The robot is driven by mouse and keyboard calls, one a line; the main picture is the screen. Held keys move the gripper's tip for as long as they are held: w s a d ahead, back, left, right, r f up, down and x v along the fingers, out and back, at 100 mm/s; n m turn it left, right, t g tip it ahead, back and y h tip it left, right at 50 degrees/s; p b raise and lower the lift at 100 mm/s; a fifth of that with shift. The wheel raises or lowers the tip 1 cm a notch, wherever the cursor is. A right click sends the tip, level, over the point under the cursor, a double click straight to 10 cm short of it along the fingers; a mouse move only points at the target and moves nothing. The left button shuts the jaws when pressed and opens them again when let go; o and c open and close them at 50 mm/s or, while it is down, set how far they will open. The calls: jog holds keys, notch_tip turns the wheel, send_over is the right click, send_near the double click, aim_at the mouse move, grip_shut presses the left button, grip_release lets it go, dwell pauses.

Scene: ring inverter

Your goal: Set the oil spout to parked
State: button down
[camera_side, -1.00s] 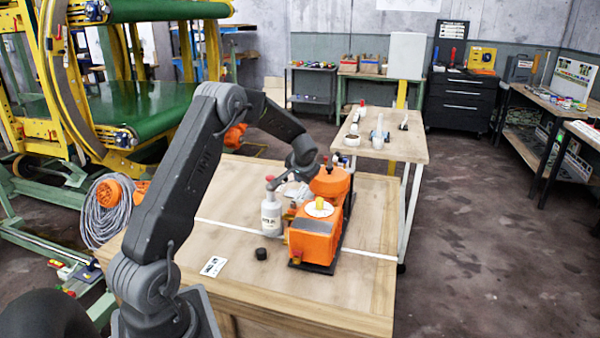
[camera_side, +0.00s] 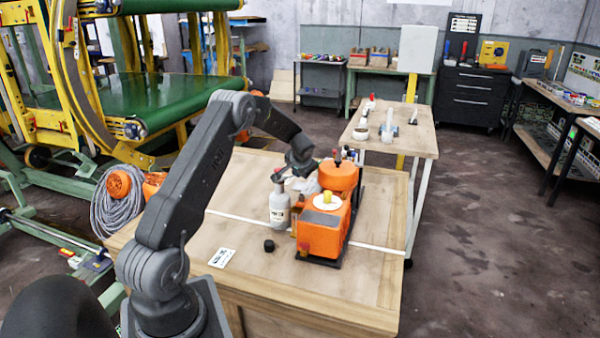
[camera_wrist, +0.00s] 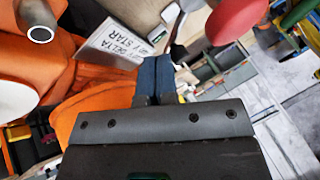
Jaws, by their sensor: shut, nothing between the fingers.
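An orange machine (camera_side: 320,234) with a rear orange tank (camera_side: 338,177) stands on the wooden bench. A yellow knob on a white disc (camera_side: 327,202) tops its front part. I cannot tell for certain which part is the oil spout; a pale metal tube end (camera_wrist: 40,34) shows on orange at the upper left of the wrist view. My gripper (camera_wrist: 153,72) is shut and empty, its blue fingers together in front of a white plate (camera_wrist: 112,47) lettered DELTA and STAR. A blurred red knob (camera_wrist: 237,14) is close by at the upper right. In the side view my wrist hides the fingers.
A white bottle (camera_side: 279,207) with a red top stands left of the machine. A small black cap (camera_side: 269,246) and a white card (camera_side: 221,258) lie on the bench (camera_side: 290,290). The bench front and right are clear. A second table (camera_side: 415,140) stands behind.

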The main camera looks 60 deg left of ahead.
jog(key=shift+w+a+n+g, duration=0.15)
jog(key=shift+a+n+g, duration=0.15)
jog(key=shift+n, duration=0.3)
jog(key=a+n+g, duration=0.1)
jog(key=n, duration=0.1)
jog(key=a+n+g, duration=0.1)
jog(key=n+g, duration=0.1)
jog(key=shift+w+a, duration=0.1)
jog(key=shift+a, duration=0.2)
jog(key=shift+s+a, duration=0.2)
jog(key=shift+a, duration=0.6)
jog(key=shift+s+d, duration=0.3)
jog(key=shift+d, duration=0.4)
